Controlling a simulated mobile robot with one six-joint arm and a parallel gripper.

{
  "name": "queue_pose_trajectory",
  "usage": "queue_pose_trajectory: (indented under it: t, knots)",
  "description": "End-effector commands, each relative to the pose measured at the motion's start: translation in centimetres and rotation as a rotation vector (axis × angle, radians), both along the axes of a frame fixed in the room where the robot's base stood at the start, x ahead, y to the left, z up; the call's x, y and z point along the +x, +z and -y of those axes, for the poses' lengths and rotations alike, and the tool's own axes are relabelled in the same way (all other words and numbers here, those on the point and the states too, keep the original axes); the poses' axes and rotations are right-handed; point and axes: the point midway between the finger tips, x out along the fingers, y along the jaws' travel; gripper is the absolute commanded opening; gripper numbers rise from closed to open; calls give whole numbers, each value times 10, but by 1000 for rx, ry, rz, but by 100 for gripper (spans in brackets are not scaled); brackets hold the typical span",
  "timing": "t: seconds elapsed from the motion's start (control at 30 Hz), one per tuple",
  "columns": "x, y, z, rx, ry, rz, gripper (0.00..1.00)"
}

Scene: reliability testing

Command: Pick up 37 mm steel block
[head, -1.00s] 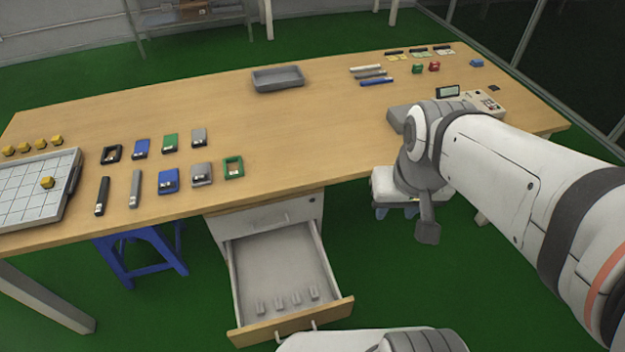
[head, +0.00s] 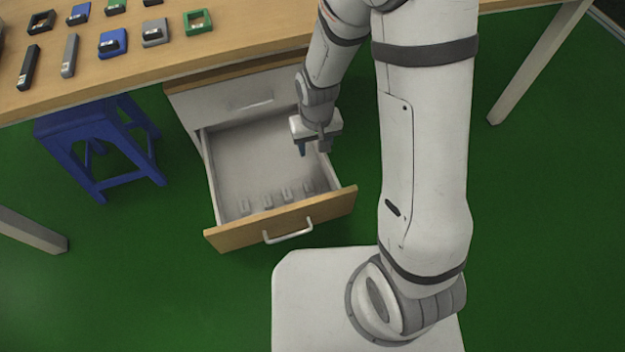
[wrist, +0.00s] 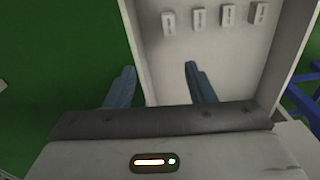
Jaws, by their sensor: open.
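Several small grey steel blocks (head: 267,202) stand in a row inside the open drawer (head: 235,165), near its front panel. They look alike in size, so I cannot tell which is the 37 mm one. The row also shows along the top of the wrist view, where one block (wrist: 197,18) sits near the middle. My gripper (head: 311,150) is over the right side of the drawer, apart from the blocks. In the wrist view my gripper (wrist: 160,69) has its two blue fingers spread and nothing between them; one finger overlaps the green floor, the other the drawer's inside.
The drawer's wooden front (head: 283,221) carries a handle, and its side wall (wrist: 137,45) runs between my fingers in the wrist view. The table (head: 150,62) above holds several coloured parts. A blue stool (head: 98,145) stands left of the drawer.

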Motion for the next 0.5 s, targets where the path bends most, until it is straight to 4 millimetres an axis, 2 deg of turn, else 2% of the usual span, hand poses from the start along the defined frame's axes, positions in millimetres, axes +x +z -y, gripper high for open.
queue_pose_trajectory:
  t: [0.03,0.13,0.23,0.5]
  knots:
    - [-1,-46,-7,-5,14,-16,49]
    - [-1,-88,-16,-9,32,-30,49]
    - [-3,-114,-22,-11,44,-37,49]
    - [-3,-146,-25,-12,50,-41,49]
